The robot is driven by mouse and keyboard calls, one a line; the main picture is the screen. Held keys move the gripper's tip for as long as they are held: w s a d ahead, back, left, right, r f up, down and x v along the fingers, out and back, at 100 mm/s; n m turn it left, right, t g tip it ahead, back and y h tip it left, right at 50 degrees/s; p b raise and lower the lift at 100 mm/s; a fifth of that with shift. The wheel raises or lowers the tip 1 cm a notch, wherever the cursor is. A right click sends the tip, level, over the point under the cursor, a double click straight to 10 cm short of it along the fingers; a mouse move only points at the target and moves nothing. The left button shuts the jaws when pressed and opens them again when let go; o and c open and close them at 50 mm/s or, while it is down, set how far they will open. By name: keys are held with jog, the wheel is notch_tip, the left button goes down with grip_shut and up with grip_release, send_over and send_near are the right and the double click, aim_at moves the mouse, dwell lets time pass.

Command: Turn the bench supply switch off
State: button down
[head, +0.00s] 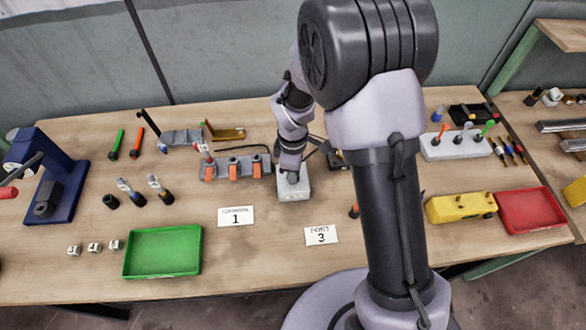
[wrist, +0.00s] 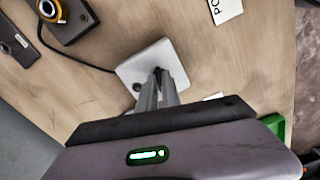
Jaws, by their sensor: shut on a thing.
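The bench supply is a small light-grey box (head: 296,192) at the middle of the bench, with a cable leaving it. It also shows in the wrist view (wrist: 150,57). My gripper (head: 292,176) comes down onto the top of this box. In the wrist view its fingers (wrist: 158,82) are close together at a small dark switch on the box's top. The fingers are shut on the switch. The fingertips hide most of it, so its on or off position cannot be told.
A row of orange-and-grey terminals (head: 235,168) stands just left of the box. A green tray (head: 163,252) is at front left, a yellow block (head: 460,207) and red tray (head: 532,209) at right.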

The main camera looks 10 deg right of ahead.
jog(key=shift+n+p, duration=0.55)
jog(key=shift+n, duration=0.85)
jog(key=c, duration=1.5)
grip_release()
jog(key=shift+c, duration=0.2)
notch_tip(320, 180, up, 17)
jog(key=p, duration=0.4)
jog(key=shift+r+p, duration=0.2)
jog(key=shift+p, duration=0.15)
